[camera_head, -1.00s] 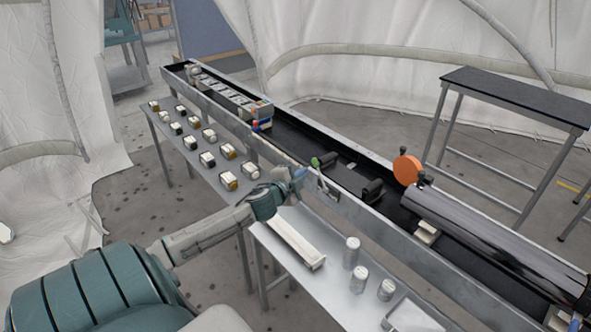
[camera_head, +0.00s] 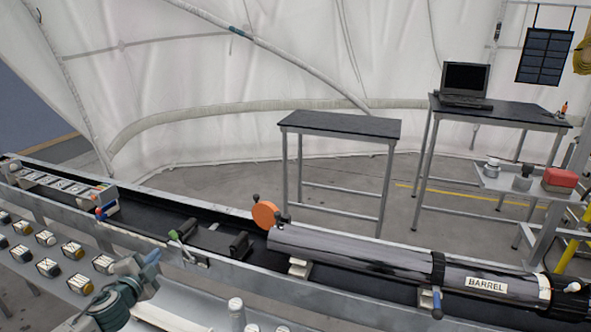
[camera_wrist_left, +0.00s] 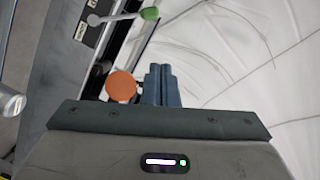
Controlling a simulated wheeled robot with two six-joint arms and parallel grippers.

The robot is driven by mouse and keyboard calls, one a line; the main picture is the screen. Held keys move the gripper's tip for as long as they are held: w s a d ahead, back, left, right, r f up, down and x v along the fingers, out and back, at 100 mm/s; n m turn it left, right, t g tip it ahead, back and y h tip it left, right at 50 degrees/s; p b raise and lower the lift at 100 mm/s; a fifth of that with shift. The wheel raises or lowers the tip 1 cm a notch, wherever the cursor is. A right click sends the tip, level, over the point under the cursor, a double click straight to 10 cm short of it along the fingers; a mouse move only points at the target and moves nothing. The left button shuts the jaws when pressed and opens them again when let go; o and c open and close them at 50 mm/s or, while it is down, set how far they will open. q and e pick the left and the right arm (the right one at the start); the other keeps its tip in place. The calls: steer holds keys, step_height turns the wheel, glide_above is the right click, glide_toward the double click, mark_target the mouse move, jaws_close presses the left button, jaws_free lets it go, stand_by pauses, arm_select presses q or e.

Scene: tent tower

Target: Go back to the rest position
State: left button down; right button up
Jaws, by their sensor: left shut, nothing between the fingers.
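My left gripper (camera_head: 152,258) is at the lower left of the head view, above the side table and in front of the black channel. Its blue fingers are shut and empty; they also show together in the left wrist view (camera_wrist_left: 161,85). In the head view the fingertips look close to the near wall of the channel, and I cannot tell the gap. My right gripper is not in any view.
A black channel (camera_head: 140,230) with metal walls runs across the view. It holds a cylinder marked BARREL (camera_head: 350,252) with an orange disc (camera_head: 265,214). Small blocks (camera_head: 75,250) and white cylinders (camera_head: 236,308) stand on the side table. An empty black-topped table (camera_head: 340,125) stands behind.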

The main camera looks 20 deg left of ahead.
arm_select(q)
steer(key=s+d+f+n+g+y, duration=0.1)
steer(key=s+d+f+n+g, duration=0.65)
steer(key=s+d+f, duration=0.65)
steer(key=s+d+n+g+h, duration=0.3)
steer(key=s+d+g+h, duration=0.15)
steer(key=s+d, duration=1.05)
steer(key=s+a+f+g+y, duration=0.1)
steer(key=a+f, duration=0.2)
steer(key=f, duration=1.2)
steer(key=a+f+g, duration=0.1)
steer(key=a+f, duration=0.1)
steer(key=f, duration=1.3)
steer(key=s+a+f+g, duration=0.1)
steer(key=s+f, duration=1.8)
steer(key=f, duration=0.1)
steer(key=shift+s+a, duration=0.15)
steer(key=shift+a, duration=0.15)
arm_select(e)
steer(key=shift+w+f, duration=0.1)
arm_select(q)
steer(key=shift+f, duration=0.1)
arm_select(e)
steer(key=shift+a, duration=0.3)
